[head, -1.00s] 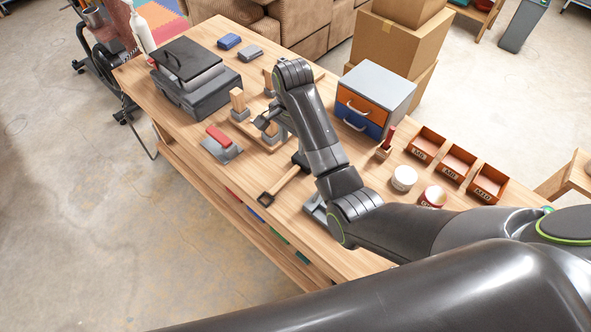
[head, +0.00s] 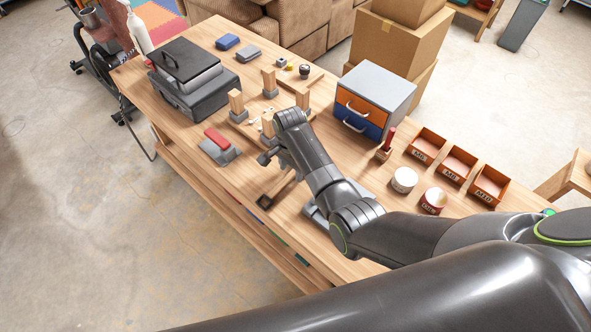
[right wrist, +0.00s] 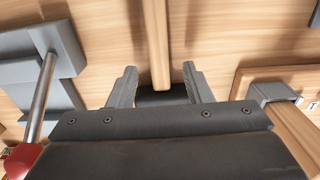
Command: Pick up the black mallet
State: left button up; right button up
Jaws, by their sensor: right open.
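The mallet lies on the wooden workbench. In the head view its wooden handle (head: 279,187) shows partly, below my right gripper (head: 268,157), with a dark square end toward the bench's near edge. The rest is hidden behind my right arm. In the right wrist view a wooden handle (right wrist: 155,40) runs down to a black block, seemingly the mallet head (right wrist: 161,97), between the fingers of my right gripper (right wrist: 160,70). The fingers are open, one on each side; contact cannot be told. My left gripper is not in view.
A wooden stand with upright posts (head: 236,101) is just beyond the gripper. An orange and blue drawer box (head: 375,92), round tins (head: 403,180) and small bins (head: 458,162) stand to the right.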

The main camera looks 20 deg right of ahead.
jog(key=shift+f, duration=0.95)
grip_shut()
jog(key=shift+r, duration=0.1)
jog(key=shift+r, duration=0.1)
